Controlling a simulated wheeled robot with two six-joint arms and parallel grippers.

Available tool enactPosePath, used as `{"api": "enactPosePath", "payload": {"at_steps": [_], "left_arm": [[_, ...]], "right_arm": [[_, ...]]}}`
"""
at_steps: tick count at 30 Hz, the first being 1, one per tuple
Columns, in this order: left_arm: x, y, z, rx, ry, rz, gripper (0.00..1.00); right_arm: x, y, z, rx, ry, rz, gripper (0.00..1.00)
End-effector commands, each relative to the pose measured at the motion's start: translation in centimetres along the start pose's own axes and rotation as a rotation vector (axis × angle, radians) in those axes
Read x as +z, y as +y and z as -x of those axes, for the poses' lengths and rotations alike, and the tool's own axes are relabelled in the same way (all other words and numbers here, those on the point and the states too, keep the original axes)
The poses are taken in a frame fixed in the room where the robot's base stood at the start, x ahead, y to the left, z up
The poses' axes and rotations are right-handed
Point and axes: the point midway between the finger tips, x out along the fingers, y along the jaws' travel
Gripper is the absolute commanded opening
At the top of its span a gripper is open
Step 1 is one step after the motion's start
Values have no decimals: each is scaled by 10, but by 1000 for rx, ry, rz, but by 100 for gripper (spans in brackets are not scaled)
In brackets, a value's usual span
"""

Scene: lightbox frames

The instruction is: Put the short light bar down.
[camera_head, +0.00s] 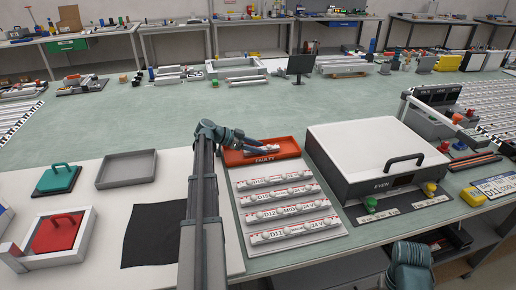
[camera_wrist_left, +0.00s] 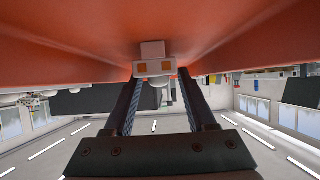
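The short light bar (camera_head: 262,148) is at the orange tray (camera_head: 286,149) marked FAULTY; I cannot tell whether it rests on the floor. My left gripper (camera_head: 268,144) reaches into the tray from the left. In the left wrist view, the bar's white end (camera_wrist_left: 154,68) with two orange squares shows between the tips of my left gripper (camera_wrist_left: 158,80), close to both fingers. Whether they press on it is unclear. The orange tray (camera_wrist_left: 70,40) fills the top of that view. My right gripper is out of view; only a teal part of that arm shows at lower right.
Several longer light bars (camera_head: 288,212) lie in rows in front of the tray. A white and black case (camera_head: 365,150) with a handle stands close to its right. A black mat (camera_head: 153,235) and grey tray (camera_head: 127,168) lie to the left.

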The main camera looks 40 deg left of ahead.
Motion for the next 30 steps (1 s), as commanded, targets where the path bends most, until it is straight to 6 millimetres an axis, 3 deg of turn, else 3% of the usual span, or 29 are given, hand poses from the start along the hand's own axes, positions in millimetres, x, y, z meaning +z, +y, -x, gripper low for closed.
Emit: {"api": "enactPosePath", "payload": {"at_steps": [12,24,30], "left_arm": [[-5,0,3,0,0,0,66],[-7,0,80,-2,0,1,66],[-5,0,109,-2,0,1,66]], "right_arm": [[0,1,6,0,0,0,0],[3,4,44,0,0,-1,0],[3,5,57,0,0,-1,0]]}}
